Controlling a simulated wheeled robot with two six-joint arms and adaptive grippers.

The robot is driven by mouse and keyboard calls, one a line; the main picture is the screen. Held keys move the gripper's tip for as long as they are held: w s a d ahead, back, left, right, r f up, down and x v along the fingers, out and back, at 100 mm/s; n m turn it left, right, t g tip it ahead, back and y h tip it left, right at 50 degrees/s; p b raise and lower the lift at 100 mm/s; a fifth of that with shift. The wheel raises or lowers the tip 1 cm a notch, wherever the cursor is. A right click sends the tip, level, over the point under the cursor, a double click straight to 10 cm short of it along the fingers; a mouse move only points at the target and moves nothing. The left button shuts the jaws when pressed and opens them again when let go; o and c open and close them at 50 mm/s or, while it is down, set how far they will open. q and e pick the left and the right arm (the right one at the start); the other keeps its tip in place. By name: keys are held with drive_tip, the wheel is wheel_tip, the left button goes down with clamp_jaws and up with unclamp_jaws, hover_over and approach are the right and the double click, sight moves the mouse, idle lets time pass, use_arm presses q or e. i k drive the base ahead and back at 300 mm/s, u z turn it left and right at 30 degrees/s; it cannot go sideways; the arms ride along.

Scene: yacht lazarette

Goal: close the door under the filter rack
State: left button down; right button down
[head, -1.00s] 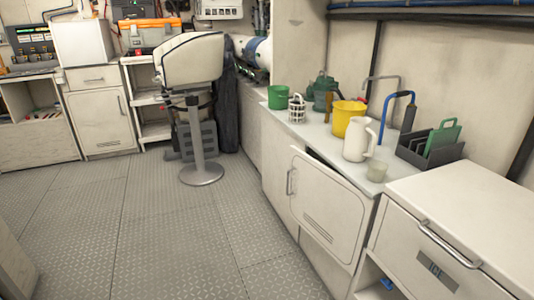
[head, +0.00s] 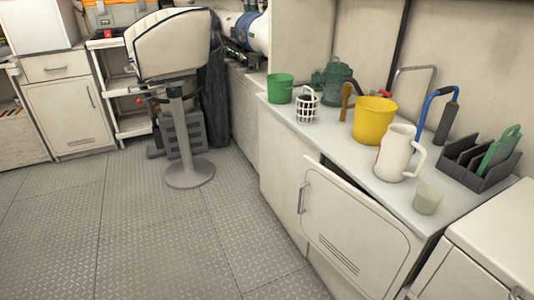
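A cream cabinet door (head: 355,240) with a louvred vent and a bar handle (head: 302,198) near its left edge stands ajar below the counter. A dark gap shows behind its upper left edge. A dark grey slotted rack (head: 480,165), which looks like the filter rack, sits on the counter (head: 325,140) above, toward the right, with a green panel (head: 499,150) in it. Neither of my grippers is in view.
The counter also holds a green bucket (head: 280,88), a white basket (head: 307,104), a yellow bucket (head: 373,121), a white jug (head: 397,154) and a cup (head: 427,200). A pedestal seat (head: 176,45) stands at the back. The metal floor (head: 155,235) left of the door is clear.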

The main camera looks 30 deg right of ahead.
sight(373, 249)
drive_tip(key=z, duration=0.4)
drive_tip(key=i, duration=0.85)
drive_tip(key=z, duration=0.75)
